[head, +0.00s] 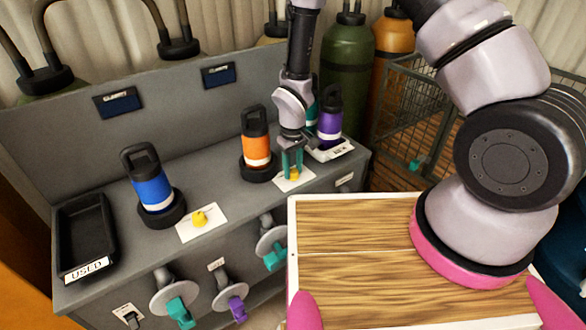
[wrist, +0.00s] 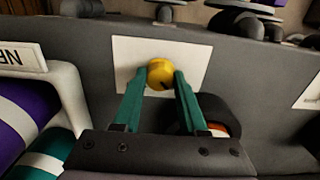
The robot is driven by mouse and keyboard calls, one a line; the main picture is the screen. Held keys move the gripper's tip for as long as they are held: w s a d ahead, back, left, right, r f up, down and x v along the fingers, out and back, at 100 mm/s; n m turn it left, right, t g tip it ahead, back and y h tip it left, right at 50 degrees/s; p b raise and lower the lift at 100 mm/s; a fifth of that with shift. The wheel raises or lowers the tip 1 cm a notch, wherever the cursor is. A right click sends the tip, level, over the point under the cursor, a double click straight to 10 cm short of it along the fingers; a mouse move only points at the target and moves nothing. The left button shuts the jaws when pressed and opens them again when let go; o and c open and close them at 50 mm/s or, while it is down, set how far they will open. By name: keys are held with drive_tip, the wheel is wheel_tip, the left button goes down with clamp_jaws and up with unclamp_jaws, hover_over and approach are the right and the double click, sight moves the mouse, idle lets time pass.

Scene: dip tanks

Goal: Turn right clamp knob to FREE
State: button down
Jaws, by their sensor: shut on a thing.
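The right clamp knob (wrist: 160,74) is yellow, with a dark pointer mark, and sits on a white plate (wrist: 125,52) on the grey bench. My gripper (wrist: 161,80) has its teal fingers around the knob, one on each side, shut on it. In the head view my gripper (head: 293,174) points straight down at the knob, just right of the orange bottle (head: 256,150). The plate's lettering cannot be read in either view. Another yellow knob (head: 199,218) sits on a white plate beside the blue bottle (head: 153,191).
A tray with a NEW label (head: 335,151) holds a purple bottle (head: 330,118) and a teal one, right of my gripper. A black USED tray (head: 86,235) is at the bench's left end. Teal and purple valve handles (head: 238,308) stick out from the bench front.

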sight(293, 170)
drive_tip(key=shift+c, duration=2.2)
unclamp_jaws()
wheel_tip(293, 170, up, 11)
drive_tip(key=shift+f, duration=0.1)
